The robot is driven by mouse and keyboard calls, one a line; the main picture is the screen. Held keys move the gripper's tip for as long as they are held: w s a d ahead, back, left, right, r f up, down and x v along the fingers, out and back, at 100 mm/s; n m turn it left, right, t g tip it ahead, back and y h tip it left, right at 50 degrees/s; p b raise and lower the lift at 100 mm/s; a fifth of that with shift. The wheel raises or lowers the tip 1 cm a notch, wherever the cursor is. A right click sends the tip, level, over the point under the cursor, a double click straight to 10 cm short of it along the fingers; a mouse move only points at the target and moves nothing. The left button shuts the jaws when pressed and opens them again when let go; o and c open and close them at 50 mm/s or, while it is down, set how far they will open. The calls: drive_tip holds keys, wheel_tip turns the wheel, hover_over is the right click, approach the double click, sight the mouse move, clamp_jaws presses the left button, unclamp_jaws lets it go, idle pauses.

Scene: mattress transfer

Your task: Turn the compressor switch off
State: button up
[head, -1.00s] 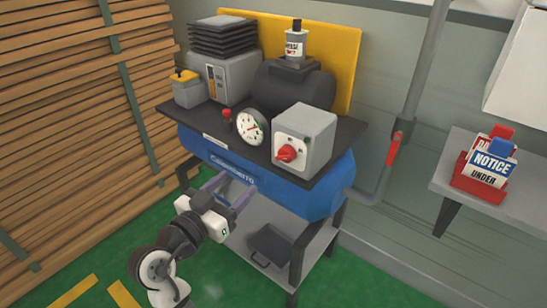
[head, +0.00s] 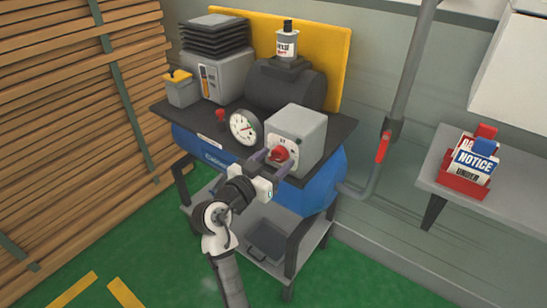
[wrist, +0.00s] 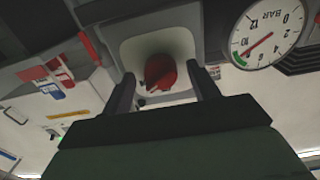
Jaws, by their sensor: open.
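The compressor (head: 325,185) is a blue tank with a dark top, standing on a grey frame. A grey switch box (head: 303,128) sits on its front right, with a red rotary switch (head: 279,154) on the front face. My gripper (head: 270,159) is at this switch, its fingers open on either side of the red knob. In the wrist view the red switch (wrist: 160,72) lies between the two fingers (wrist: 161,92), with gaps at both sides. The picture does not show clear contact. The switch's position marks are too small or hidden to read.
A round pressure gauge (head: 244,127) and a small red valve knob (head: 221,115) sit left of the switch box. A pipe with a red lever (head: 383,147) rises at the right. A shelf (head: 445,184) holds notice signs in a red holder (head: 462,182).

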drive_tip(key=shift+w, duration=0.1)
drive_tip(key=c, duration=1)
drive_tip(key=shift+o, duration=0.2)
drive_tip(key=n+p, duration=0.2)
drive_tip(key=n, duration=0.4)
drive_tip(key=shift+d+r+p, duration=0.1)
drive_tip(key=shift+r+p, duration=0.05)
drive_tip(key=shift+p, duration=0.25)
drive_tip(key=n+p, duration=0.3)
drive_tip(key=n, duration=0.2)
drive_tip(key=shift+n, duration=0.4)
